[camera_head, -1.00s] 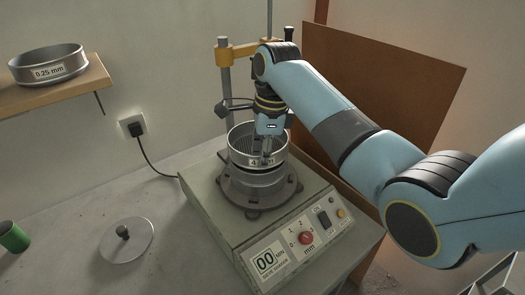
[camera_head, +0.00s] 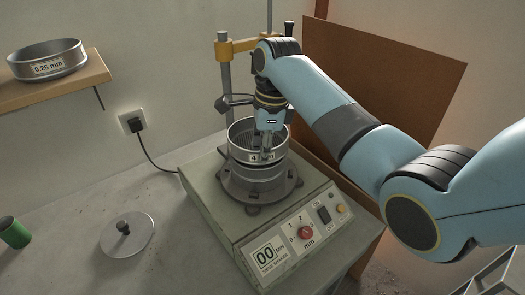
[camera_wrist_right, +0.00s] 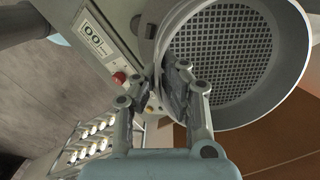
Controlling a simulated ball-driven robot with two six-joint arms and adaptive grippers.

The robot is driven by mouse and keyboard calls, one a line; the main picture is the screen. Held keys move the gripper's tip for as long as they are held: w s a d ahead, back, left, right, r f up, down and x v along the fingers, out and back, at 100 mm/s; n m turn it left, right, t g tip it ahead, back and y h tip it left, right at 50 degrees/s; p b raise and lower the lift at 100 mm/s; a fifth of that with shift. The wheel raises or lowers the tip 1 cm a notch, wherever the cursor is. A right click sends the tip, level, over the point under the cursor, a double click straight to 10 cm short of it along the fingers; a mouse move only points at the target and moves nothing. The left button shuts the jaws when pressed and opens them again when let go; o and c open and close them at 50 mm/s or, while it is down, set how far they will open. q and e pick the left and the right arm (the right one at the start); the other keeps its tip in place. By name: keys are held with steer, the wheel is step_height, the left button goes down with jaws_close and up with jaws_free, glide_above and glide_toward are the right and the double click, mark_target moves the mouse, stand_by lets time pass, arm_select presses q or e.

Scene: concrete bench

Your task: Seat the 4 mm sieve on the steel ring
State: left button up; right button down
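The 4 mm sieve (camera_head: 243,148) is a round metal sieve with a perforated floor, held level over the shaker. Its perforated floor also fills the upper right of the right wrist view (camera_wrist_right: 235,50). My right gripper (camera_head: 266,153) is shut on the sieve's near wall, with one finger on each side of it in the wrist view (camera_wrist_right: 175,88). The steel ring (camera_head: 256,182) is directly below, on the shaker's round base, largely covered by the sieve. I cannot tell whether sieve and ring touch. My left gripper is not in view.
The shaker (camera_head: 215,205) has a front panel and a clamp post (camera_head: 227,85) behind the sieve. A round lid (camera_head: 140,240) and a green cylinder (camera_head: 16,236) lie on the bench at left. A 0.25 mm sieve (camera_head: 47,62) sits on the shelf (camera_head: 75,82). A brown board (camera_head: 400,90) stands behind my arm.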

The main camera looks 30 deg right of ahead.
steer(key=shift+f, duration=0.5)
stand_by(0.3)
steer(key=c, duration=1.4)
jaws_free()
steer(key=r, duration=0.7)
steer(key=shift+s+d+r, duration=0.2)
steer(key=shift+s+d, duration=0.05)
steer(key=shift+d, duration=0.15)
